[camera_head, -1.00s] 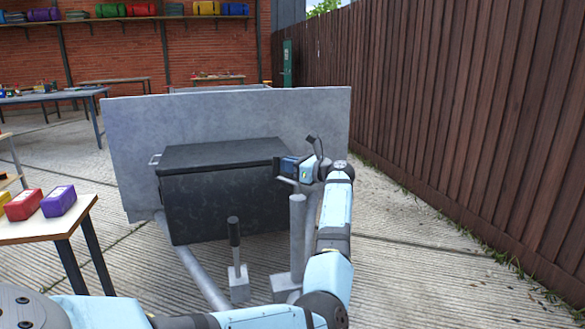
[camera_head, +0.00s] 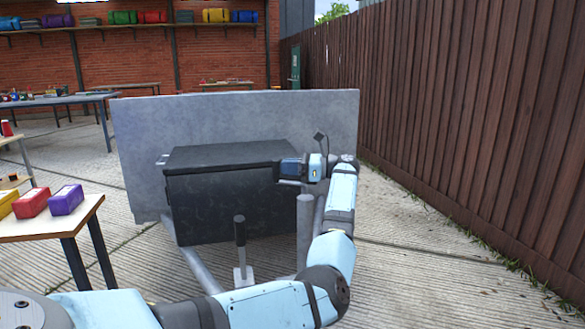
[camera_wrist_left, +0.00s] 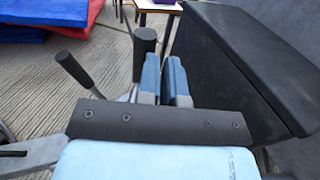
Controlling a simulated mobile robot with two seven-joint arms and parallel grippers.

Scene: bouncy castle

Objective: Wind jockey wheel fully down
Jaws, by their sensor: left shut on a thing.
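The jockey wheel post (camera_head: 304,225) is a grey upright tube in front of the trailer's black box. My left gripper (camera_head: 287,168) is above and beside its top, pointing left, and is shut on its winding handle. A grey piece of the crank (camera_head: 290,183) shows just below the fingers. In the left wrist view, a black knob (camera_wrist_left: 145,42) sits against the fingers of the gripper (camera_wrist_left: 165,78); the grip point itself is mostly hidden. The wheel at the post's foot is hidden by my arm. My right gripper is out of view.
A black-gripped lever (camera_head: 240,235) stands left of the post. The black box (camera_head: 235,205) and grey trailer board (camera_head: 140,135) are close behind. A table (camera_head: 35,225) with coloured blocks is at left. Concrete is clear toward the wooden fence (camera_head: 470,140) at right.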

